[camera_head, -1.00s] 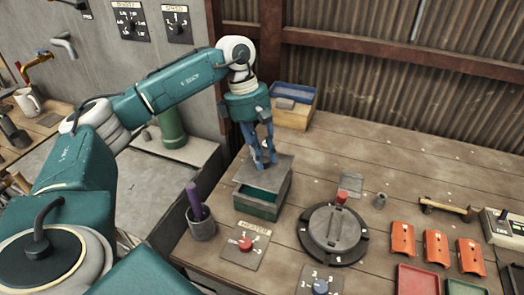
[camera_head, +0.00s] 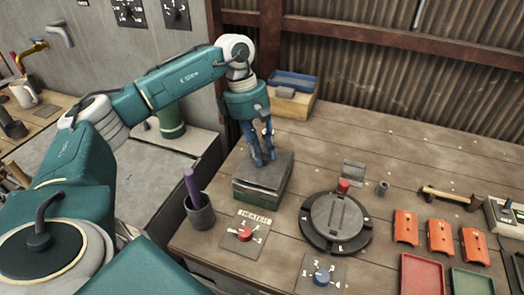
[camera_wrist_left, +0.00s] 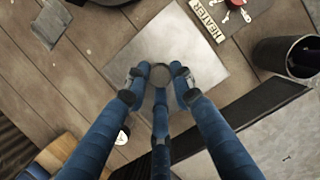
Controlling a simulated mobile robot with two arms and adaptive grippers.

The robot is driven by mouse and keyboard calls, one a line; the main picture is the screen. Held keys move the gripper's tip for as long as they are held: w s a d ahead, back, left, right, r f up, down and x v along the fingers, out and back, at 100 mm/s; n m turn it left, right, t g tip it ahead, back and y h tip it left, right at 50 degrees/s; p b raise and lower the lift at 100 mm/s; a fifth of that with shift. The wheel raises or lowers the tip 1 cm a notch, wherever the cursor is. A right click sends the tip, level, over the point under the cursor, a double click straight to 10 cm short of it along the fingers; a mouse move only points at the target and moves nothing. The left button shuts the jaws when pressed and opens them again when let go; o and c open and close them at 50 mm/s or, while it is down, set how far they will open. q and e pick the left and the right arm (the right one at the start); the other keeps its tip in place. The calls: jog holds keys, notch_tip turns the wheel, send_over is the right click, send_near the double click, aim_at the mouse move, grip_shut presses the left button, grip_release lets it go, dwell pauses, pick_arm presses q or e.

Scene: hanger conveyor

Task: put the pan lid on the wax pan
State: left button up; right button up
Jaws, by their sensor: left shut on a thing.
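The pan lid (camera_head: 268,172) is a flat grey square plate with a small round knob (camera_wrist_left: 160,75). It lies level over the wax pan (camera_head: 258,200), a dark green box on the bench, and covers its opening in the head view. I cannot tell whether it rests fully on the rim. My left gripper (camera_head: 264,163) points down, with its blue fingers shut on the lid's knob. The lid (camera_wrist_left: 170,48) fills the middle of the left wrist view and hides the pan there. My right gripper is in no view.
A grey cup with a purple stick (camera_head: 199,208) stands left of the pan. A heater panel with a red knob (camera_head: 244,234) lies in front. A round dark device (camera_head: 335,220) is to the right. A wooden box with a blue bin (camera_head: 292,94) stands behind.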

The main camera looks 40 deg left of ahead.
pick_arm(q)
jog(key=shift+f+b, duration=0.35)
jog(key=shift+f, duration=0.1)
dwell(0.6)
jog(key=shift+f+b, duration=0.3)
jog(key=shift+f, duration=0.05)
jog(key=o, duration=0.8)
jog(key=shift+o, duration=0.6)
jog(key=o, duration=0.5)
jog(key=shift+c, duration=0.2)
